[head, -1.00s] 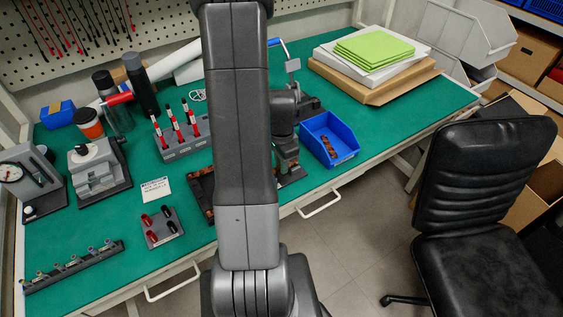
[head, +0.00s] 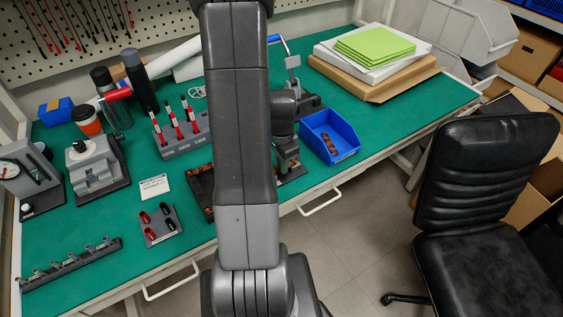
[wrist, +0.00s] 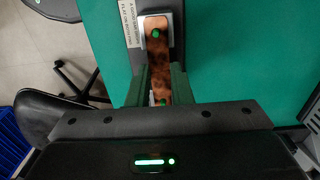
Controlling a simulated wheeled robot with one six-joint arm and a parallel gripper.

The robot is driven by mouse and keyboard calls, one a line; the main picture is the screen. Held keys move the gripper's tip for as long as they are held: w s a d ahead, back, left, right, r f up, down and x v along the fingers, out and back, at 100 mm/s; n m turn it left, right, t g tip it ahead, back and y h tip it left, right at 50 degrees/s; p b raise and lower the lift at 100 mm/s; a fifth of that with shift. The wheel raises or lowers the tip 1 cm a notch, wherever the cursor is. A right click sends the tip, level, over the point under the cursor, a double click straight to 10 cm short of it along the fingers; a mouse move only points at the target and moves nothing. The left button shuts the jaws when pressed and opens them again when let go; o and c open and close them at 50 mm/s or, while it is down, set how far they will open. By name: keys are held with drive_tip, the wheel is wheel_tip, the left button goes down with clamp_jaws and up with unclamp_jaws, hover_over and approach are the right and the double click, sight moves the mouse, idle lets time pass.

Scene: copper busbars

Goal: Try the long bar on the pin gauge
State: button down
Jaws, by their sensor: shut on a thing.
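My gripper (wrist: 159,86) is shut on a copper bar (wrist: 158,60), the long bar by its look, in the wrist view. Green spots show at holes near both ends of the bar. The bar's far end lies over a pale pad on the dark pin gauge (wrist: 133,28), which carries a printed label along its left side. I cannot tell whether the bar rests flat on the gauge or hangs just above it. In the head view my gripper (head: 288,165) is low near the table's front edge, and my arm hides much of it.
A blue bin (head: 345,140) with copper bars stands right of my gripper. A dark tray (head: 200,188) lies to the left, partly behind my arm. A grey rack with red-handled tools (head: 182,143) stands behind. A black chair (head: 480,190) is at the right.

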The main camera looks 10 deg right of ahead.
drive_tip(key=c, duration=1.2)
unclamp_jaws()
drive_tip(key=shift+r+p, duration=1.1)
drive_tip(key=shift+r, duration=0.4)
wheel_tip(320, 180, up, 10)
drive_tip(key=p, duration=0.7)
